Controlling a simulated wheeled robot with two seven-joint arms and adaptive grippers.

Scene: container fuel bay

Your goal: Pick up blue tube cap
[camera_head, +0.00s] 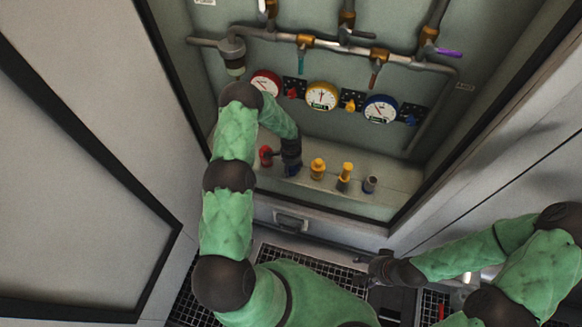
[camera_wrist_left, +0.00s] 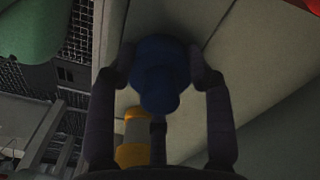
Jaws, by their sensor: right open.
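The blue tube cap (camera_head: 292,171) is at the shelf of the cabinet, under my left gripper (camera_head: 291,160), which points down over it and hides much of it. In the left wrist view the blue tube cap (camera_wrist_left: 158,75) sits between the fingertips of my left gripper (camera_wrist_left: 160,68), which meet it on both sides. I cannot tell whether the cap is clear of the shelf. My right gripper (camera_head: 368,267) is open and away from the cap, low in front of the cabinet.
Along the shelf stand a red cap (camera_head: 266,154), two yellow-capped tubes (camera_head: 318,168) (camera_head: 345,175) and a grey tube (camera_head: 370,184). Gauges (camera_head: 322,96) and pipes with valves (camera_head: 300,42) line the back wall. The cabinet's dark frame (camera_head: 420,190) edges the right side.

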